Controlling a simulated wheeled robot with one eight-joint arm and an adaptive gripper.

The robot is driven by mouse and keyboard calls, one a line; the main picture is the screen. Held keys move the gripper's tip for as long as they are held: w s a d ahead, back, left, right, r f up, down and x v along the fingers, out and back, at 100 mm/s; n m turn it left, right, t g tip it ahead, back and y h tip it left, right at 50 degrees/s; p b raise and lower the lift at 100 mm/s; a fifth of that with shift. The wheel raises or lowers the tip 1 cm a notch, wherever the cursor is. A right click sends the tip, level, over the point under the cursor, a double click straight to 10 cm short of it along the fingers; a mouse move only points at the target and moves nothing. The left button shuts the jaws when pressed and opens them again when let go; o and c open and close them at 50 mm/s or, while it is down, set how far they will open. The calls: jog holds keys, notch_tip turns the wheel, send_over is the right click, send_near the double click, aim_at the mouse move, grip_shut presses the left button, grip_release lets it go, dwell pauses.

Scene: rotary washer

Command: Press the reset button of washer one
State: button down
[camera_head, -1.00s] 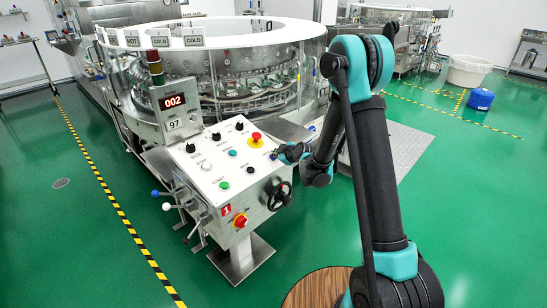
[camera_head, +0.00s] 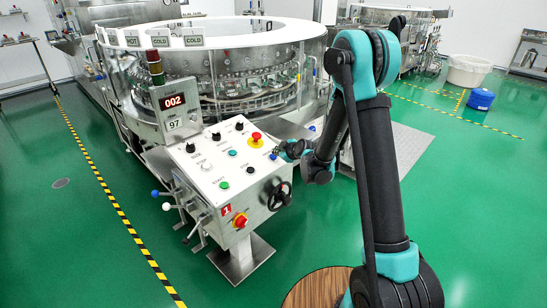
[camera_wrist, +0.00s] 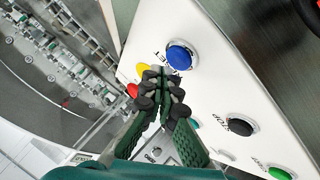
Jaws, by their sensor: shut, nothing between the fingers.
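Washer one's control panel (camera_head: 215,178) has a sloped white top and a red plate (camera_head: 226,210) with the number 1. The blue button marked RESET (camera_wrist: 181,56) is at the panel's edge in the wrist view; it shows small in the head view (camera_head: 273,157). My gripper (camera_wrist: 164,82) is shut and empty. In the wrist view its fingertips appear just below and left of the blue button, over the RESET lettering. I cannot tell how high they are above the panel. In the head view my gripper (camera_head: 279,151) is at the panel's right edge, beside the blue button.
A red emergency knob (camera_head: 256,138) on a yellow base is near my gripper. A black STOP button (camera_wrist: 240,126) and a green button (camera_wrist: 279,173) are farther along the panel. A handwheel (camera_head: 279,195) juts from the panel's side. The round washer (camera_head: 225,38) stands behind.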

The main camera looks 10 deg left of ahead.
jog(key=shift+s+d+r, duration=0.15)
jog(key=shift+r, duration=0.65)
jog(key=shift+s+d+r, duration=0.1)
jog(key=shift+d+r, duration=0.1)
jog(key=shift+r, duration=0.6)
jog(key=shift+s+d+r, duration=0.15)
jog(key=shift+r, duration=0.65)
jog(key=s+d+f+m+g+h, duration=0.1)
jog(key=s+d+m, duration=0.6)
jog(key=s+d, duration=0.7)
jog(key=s+d+f+m+g+h, duration=0.1)
jog(key=s+d+m+g+h, duration=0.3)
jog(key=s+d, duration=1)
jog(key=s+m+h, duration=0.2)
jog(key=s+m, duration=0.2)
jog(key=s, duration=0.5)
jog(key=shift+d+f, duration=0.15)
jog(key=shift+f, duration=0.05)
